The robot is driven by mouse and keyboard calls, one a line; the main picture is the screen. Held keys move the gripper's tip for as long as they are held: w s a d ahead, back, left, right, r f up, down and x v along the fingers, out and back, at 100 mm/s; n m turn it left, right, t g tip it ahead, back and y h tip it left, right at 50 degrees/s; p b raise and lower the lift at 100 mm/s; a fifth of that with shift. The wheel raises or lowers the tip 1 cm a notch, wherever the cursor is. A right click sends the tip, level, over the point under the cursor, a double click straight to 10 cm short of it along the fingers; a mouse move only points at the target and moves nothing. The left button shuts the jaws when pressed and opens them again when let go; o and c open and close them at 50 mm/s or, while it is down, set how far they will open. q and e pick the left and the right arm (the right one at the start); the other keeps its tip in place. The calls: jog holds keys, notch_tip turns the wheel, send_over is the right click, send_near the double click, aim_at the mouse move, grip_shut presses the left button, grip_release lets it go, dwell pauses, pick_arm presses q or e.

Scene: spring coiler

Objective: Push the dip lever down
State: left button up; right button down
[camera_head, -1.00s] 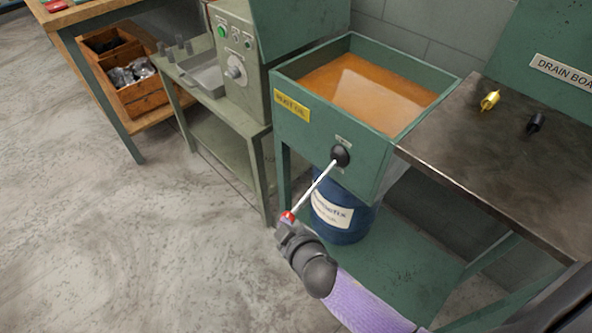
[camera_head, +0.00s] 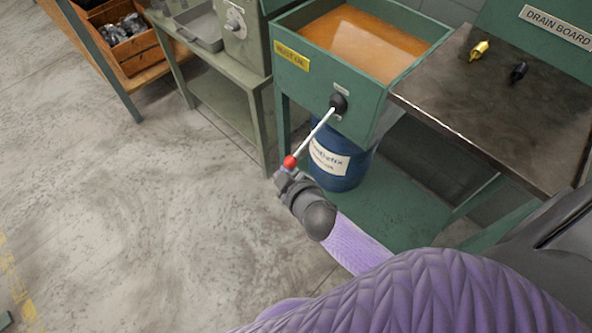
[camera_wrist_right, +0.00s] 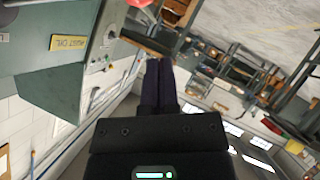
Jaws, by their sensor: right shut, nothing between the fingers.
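The dip lever is a white rod (camera_head: 318,133) on a black hub (camera_head: 338,103), set in the front of the green quench oil tank (camera_head: 345,80). The rod slopes down to the lower left and ends in a red knob (camera_head: 289,162). My right gripper (camera_head: 281,174) is just below the knob, very close to it; I cannot tell whether they touch. In the right wrist view its dark fingers (camera_wrist_right: 157,85) are shut together with nothing between them, and the red knob (camera_wrist_right: 139,3) is cut by the top edge. My left gripper is not in view.
A blue drum (camera_head: 340,170) stands under the tank. The drain board (camera_head: 470,105) at the right holds a brass piece (camera_head: 479,49) and a black piece (camera_head: 518,72). A grey-green machine stand (camera_head: 225,105) is to the left. The floor (camera_head: 130,210) in front is open.

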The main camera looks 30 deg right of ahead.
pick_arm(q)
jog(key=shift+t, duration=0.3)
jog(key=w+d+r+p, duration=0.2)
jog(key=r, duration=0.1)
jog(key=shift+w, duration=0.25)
pick_arm(e)
jog(key=v, duration=0.8)
jog(key=shift+s, duration=0.15)
jog(key=shift+d, duration=0.1)
jog(key=s+d+f+m+g, duration=0.1)
jog(key=s+f+g, duration=0.2)
jog(key=s+f, duration=0.35)
jog(key=s+d+f+g, duration=0.1)
jog(key=s+f+g, duration=0.25)
jog(key=f, duration=0.55)
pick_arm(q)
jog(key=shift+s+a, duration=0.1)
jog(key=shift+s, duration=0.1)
pick_arm(e)
jog(key=s+d+f+m+g, duration=0.1)
jog(key=s+d+f+g, duration=0.1)
jog(key=s, duration=0.8)
jog(key=s+d+f+m+g, duration=0.2)
jog(key=s+f, duration=0.4)
jog(key=s, duration=0.5)
jog(key=shift+d+m+g+h, duration=0.3)
jog(key=shift+d+g, duration=0.3)
jog(key=shift+g, duration=0.45)
